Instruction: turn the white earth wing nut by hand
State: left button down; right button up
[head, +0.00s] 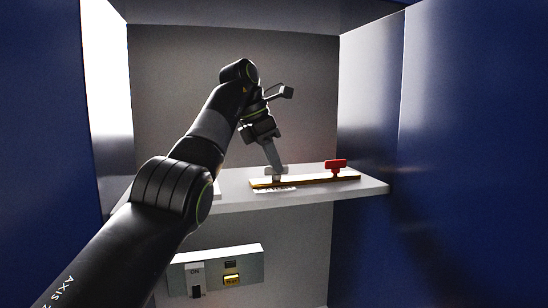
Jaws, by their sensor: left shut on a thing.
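The white earth wing nut (270,171) stands on the left part of a brass-coloured bar (312,181) on a pale shelf. My left gripper (275,167) reaches down to it from above and is shut on it, tilted a little. The fingers hide part of the nut. A red wing nut (335,165) stands near the right end of the same bar, apart from the gripper. A small label (274,190) lies in front of the bar below the white nut; its text is too small to read. My right gripper is not in view.
The shelf (372,187) sits inside a grey recess with blue walls (470,120) at both sides. The shelf's right end is clear.

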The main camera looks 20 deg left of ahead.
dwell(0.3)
pick_arm(q)
jog(key=c, duration=1.5)
grip_release()
